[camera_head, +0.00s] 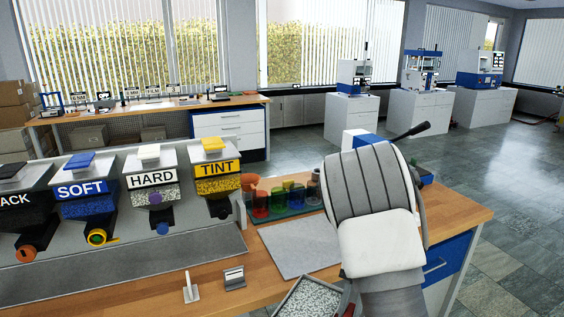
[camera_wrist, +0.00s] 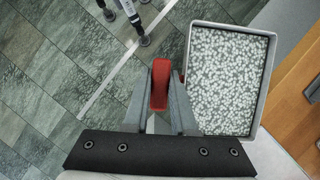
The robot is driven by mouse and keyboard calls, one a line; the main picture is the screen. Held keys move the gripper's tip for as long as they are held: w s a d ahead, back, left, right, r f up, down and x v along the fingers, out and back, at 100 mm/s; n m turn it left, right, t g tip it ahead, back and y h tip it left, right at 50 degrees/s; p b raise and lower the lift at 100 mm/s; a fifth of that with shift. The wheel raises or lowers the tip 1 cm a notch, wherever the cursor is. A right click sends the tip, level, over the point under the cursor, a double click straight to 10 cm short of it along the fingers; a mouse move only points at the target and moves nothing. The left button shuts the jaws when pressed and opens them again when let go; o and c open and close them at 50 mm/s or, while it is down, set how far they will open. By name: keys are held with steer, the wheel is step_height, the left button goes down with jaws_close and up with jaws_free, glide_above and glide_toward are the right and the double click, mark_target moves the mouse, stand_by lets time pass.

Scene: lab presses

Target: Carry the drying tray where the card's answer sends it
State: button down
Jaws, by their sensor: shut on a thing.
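The drying tray (camera_wrist: 232,28) is a grey rectangular tray filled with white-and-grey pellets (camera_wrist: 229,85), right of the fingers in the wrist view. In the head view its pellets (camera_head: 309,298) show at the bottom edge, partly cut off. My gripper (camera_wrist: 160,88) is shut on the tray's red handle (camera_wrist: 160,75). In the head view my arm hides most of the gripper. The tray looks level, beside the wooden bench's front edge; whether it touches the bench I cannot tell. Two small stands (camera_head: 190,288) and (camera_head: 234,278) are on the bench; no card text is readable.
Hoppers labelled SOFT (camera_head: 82,190), HARD (camera_head: 152,181), TINT (camera_head: 218,169) and a partly cut-off "ACK" line the bench's left. Coloured cups (camera_head: 280,200) stand behind a grey mat (camera_head: 298,246). White cabinets with machines (camera_head: 419,110) stand at the back. Open tiled floor (camera_head: 500,210) lies right.

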steer(key=n, duration=0.2)
steer(key=a+f+n+h, duration=0.1)
steer(key=n, duration=0.1)
steer(key=f+n+h, duration=0.1)
steer(key=n, duration=0.1)
steer(key=shift+s+a+f+g, duration=0.2)
steer(key=shift+f+g, duration=0.05)
steer(key=shift+g, duration=0.05)
stand_by(0.5)
